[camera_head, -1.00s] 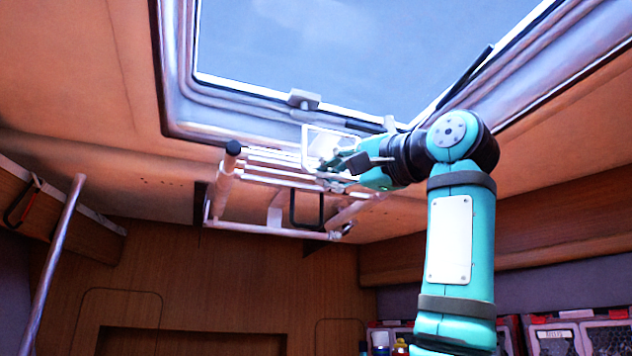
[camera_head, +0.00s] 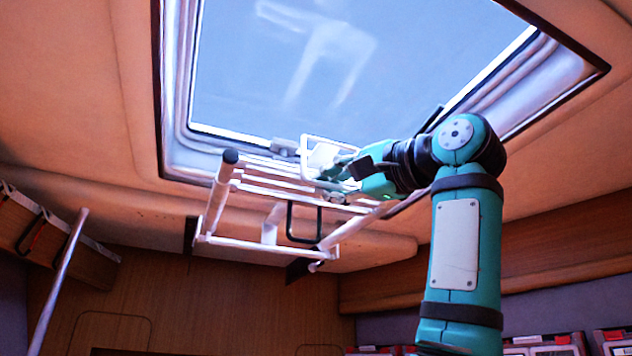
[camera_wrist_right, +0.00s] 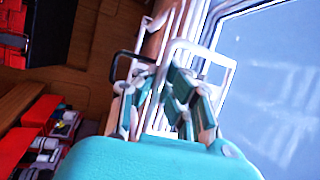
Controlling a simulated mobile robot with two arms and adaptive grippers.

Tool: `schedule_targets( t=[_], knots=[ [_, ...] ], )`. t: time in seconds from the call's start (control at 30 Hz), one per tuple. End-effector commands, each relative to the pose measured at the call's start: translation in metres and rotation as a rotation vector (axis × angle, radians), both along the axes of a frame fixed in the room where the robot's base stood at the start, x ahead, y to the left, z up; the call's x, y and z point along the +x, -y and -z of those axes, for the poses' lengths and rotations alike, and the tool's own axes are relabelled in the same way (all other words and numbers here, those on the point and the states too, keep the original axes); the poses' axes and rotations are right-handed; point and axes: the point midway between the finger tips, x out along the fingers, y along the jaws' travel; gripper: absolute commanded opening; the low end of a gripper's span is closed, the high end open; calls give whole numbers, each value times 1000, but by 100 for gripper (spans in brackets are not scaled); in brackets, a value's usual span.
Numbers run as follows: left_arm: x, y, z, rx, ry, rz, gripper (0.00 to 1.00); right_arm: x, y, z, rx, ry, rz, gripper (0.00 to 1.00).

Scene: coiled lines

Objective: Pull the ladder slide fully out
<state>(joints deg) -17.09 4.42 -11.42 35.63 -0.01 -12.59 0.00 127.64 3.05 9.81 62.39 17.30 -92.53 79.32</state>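The ladder slide is a white tubular frame (camera_head: 265,246) hanging under the roof hatch in the head view, with a black cap on its near left rail. It carries a white loop handle (camera_head: 322,137) and a black loop handle (camera_head: 290,222). My right gripper (camera_head: 338,172) is at the white loop. In the right wrist view the fingers (camera_wrist_right: 162,85) close around the lower part of the white loop (camera_wrist_right: 212,55), with the black loop (camera_wrist_right: 118,62) to their left. The exact finger contact is partly hidden. My left gripper is out of view.
The roof hatch (camera_head: 290,60) with its pale frame is above the ladder. Dark brackets (camera_head: 297,270) show beside the ladder. A pale pole (camera_head: 58,275) stands at the left. Red-trimmed cases (camera_head: 540,345) line the lower right. The space below the ladder looks clear.

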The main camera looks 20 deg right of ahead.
Motion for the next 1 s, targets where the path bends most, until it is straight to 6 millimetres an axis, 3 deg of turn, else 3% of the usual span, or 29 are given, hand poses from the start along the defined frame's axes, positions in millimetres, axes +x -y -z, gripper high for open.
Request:
schedule_targets(
  t=[0.1, 0.37, 0.73, 1.0],
  knots=[
    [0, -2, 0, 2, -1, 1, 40, -1, 0, 1, -4, -1, 1, 0],
    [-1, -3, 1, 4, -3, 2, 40, 0, 0, 1, -2, -1, 1, 32],
    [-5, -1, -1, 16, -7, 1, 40, -8, 3, 2, -1, -1, 0, 32],
    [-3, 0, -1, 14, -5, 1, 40, -59, 20, 9, -2, 5, 2, 32]
  ],
)
